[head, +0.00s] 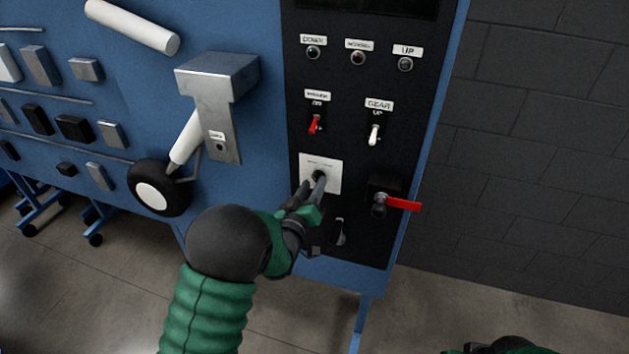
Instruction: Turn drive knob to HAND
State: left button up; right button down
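The drive knob (319,175) is a small dark knob on a white square plate (332,165), low on the black control panel. The lettering on the plate is too small to read. My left gripper (313,185) is at the knob, its dark fingers reaching up from below and covering part of it and the plate's lower left. Whether the fingers are shut on the knob is hard to tell. Part of my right arm or gripper (490,347) shows at the bottom edge, mostly cut off.
A red-handled switch (402,204) sticks out right of the plate. A red toggle (315,124) and a white GEAR toggle (375,134) sit above. Another lever (341,238) is below. A metal bracket with a wheel (158,190) projects at left.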

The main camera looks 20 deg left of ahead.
pick_arm(q)
jog(key=shift+w+d, duration=0.25)
jog(key=shift+w, duration=0.35)
jog(key=shift+w+d, duration=0.25)
jog(key=shift+w, duration=0.35)
jog(key=shift+s, duration=0.1)
pick_arm(e)
jog(key=shift+d+f, duration=0.4)
jog(key=shift+f, duration=0.15)
pick_arm(q)
jog(key=shift+a, duration=0.15)
pick_arm(e)
jog(key=shift+a, duration=0.1)
pick_arm(q)
jog(key=shift+a+f+b, duration=0.1)
jog(key=shift+a+b, duration=0.15)
jog(key=shift+b, duration=0.25)
pick_arm(e)
jog(key=shift+a+f, duration=0.15)
jog(key=shift+f, duration=0.1)
pick_arm(q)
jog(key=shift+d, duration=0.2)
grip_shut()
